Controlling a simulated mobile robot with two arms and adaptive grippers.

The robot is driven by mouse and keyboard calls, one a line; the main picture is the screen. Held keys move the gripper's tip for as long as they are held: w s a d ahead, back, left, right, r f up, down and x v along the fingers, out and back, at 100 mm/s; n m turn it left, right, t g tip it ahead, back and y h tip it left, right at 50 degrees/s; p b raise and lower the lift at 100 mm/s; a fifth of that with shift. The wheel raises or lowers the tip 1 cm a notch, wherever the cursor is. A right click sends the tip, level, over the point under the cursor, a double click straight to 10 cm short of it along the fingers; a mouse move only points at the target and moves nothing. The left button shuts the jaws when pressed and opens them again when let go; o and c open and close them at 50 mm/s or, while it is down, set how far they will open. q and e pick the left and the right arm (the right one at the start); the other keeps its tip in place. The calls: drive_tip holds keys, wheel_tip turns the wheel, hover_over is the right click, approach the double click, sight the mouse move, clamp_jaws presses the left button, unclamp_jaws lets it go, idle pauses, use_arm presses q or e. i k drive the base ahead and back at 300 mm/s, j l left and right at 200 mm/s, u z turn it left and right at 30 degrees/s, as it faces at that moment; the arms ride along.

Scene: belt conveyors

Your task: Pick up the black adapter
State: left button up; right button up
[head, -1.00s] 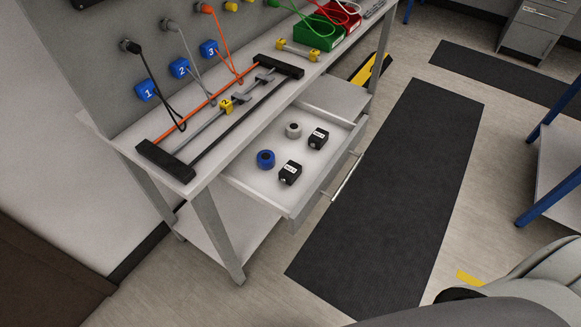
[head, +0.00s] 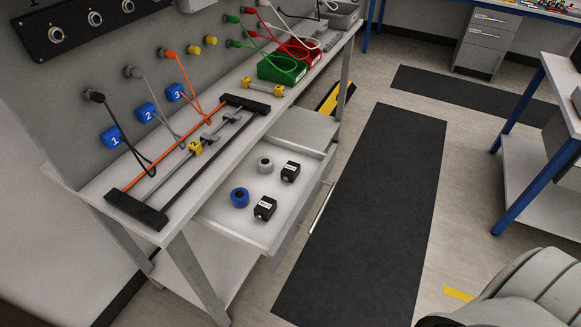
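Two black box-shaped adapters with white labels lie in the open drawer (head: 225,232) under the workbench. One black adapter (head: 265,208) is nearer the drawer's front; the other black adapter (head: 290,172) is farther back along it. The label text is too small to read surely. A blue round piece (head: 240,198) and a grey round piece (head: 265,165) lie beside them, apart from each other. Neither of my grippers shows in the head view. A light grey part of my own body is at the bottom right.
The workbench (head: 95,190) carries a rail frame with a yellow block marked 2 (head: 195,148), cables, and green (head: 283,68) and red (head: 300,50) bins. A dark mat (head: 375,210) covers the floor right of the drawer. A blue-legged table (head: 540,150) stands at the right.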

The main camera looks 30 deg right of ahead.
sight(289, 172)
drive_tip(key=l, duration=1.35)
drive_tip(key=i+u, duration=0.05)
